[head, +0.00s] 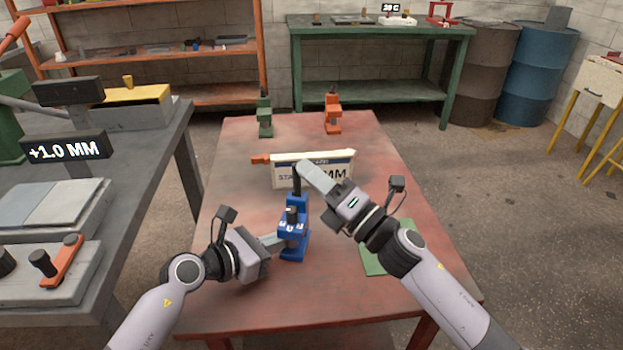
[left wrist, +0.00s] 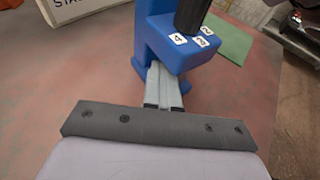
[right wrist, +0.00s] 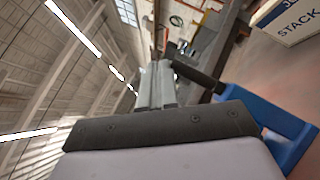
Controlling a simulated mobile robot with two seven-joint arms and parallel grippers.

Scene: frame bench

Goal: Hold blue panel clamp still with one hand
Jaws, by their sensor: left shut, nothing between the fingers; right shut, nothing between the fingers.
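The blue panel clamp (head: 294,240) stands upright on the red table, with a black lever rising from its top and numbered white labels on its head. My left gripper (head: 282,241) is shut and empty, its fingertips at the clamp's left side. In the left wrist view its fingers (left wrist: 163,85) reach the blue body (left wrist: 150,45) low down; contact cannot be told. My right gripper (head: 306,168) is shut and empty, its tips by the top of the lever (head: 297,184). In the right wrist view its fingers (right wrist: 156,85) are beside the black lever (right wrist: 198,76).
A white lettered box (head: 285,177) lies behind the clamp, partly hidden by my right gripper. A green clamp (head: 265,117) and an orange clamp (head: 333,114) stand at the far edge. A green sheet (head: 374,262) lies at right. The table's (head: 225,200) left strip is clear.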

